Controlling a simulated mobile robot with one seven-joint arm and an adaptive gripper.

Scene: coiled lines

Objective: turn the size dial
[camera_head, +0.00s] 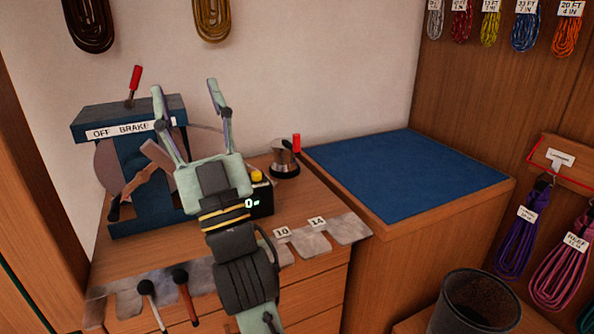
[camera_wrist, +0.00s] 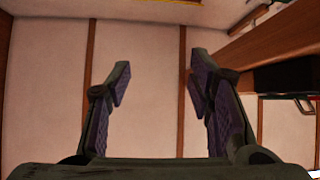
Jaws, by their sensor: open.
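My gripper (camera_head: 184,87) is open and empty, its fingers pointing up in front of the blue machine and the wall. The wrist view also shows the two fingers (camera_wrist: 160,70) wide apart with nothing between them. A black box (camera_head: 263,196) with a lit green display and a yellow knob (camera_head: 257,176) stands on the wooden counter, partly hidden behind my gripper and wrist. No part is clearly marked as the size dial; I cannot tell whether the yellow knob is it. My fingers are apart from the box. The wrist view does not show the box.
A blue machine (camera_head: 95,116) labelled OFF BRAKE, with a red-handled lever, stands at left. A slotted metal plate (camera_head: 309,240) lines the counter front. The blue mat (camera_head: 405,170) at right is clear.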

